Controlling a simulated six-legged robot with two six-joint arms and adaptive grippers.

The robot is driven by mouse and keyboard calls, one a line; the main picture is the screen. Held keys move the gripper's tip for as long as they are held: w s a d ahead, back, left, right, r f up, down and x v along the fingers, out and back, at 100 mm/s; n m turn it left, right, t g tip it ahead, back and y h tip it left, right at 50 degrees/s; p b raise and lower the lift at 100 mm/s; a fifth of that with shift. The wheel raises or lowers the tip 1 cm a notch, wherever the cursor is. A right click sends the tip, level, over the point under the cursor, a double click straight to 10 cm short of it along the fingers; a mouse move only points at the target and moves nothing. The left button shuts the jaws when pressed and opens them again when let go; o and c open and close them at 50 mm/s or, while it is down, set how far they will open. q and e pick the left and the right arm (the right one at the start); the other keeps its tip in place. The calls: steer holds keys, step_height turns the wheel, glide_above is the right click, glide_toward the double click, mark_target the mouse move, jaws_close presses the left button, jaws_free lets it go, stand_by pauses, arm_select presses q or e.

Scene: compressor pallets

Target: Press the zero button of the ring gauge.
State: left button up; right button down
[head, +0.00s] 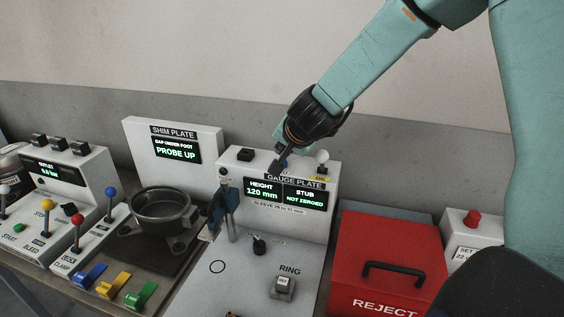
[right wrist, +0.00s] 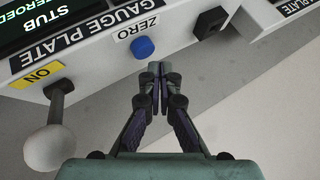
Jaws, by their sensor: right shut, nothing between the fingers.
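The gauge plate housing (head: 245,209) is a white box with a green-lit display (head: 285,193) reading "HEIGHT 120 mm" and "STUB NOT ZEROED". Its blue zero button (right wrist: 143,47), beside a "ZERO" label, shows clearly in the right wrist view. In the head view the button (head: 284,163) is partly hidden by my right gripper. My right gripper (head: 276,171) is shut and empty. In the right wrist view its fingertips (right wrist: 160,68) are close to the button, slightly right of it; I see no clear contact. My left gripper is not in view.
A white-knobbed lever (right wrist: 45,147) by an "ON" label stands beside the button; it also shows in the head view (head: 322,156). A red reject box (head: 385,235) stands right, the shim plate panel (head: 205,140) left.

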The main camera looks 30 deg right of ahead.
stand_by(0.5)
stand_by(0.3)
steer(key=shift+f, duration=0.45)
steer(key=shift+f+b, duration=0.5)
steer(key=shift+b, duration=0.1)
stand_by(0.6)
steer(key=shift+r, duration=0.1)
steer(key=shift+r+p, duration=0.9)
steer(key=shift+p, duration=0.2)
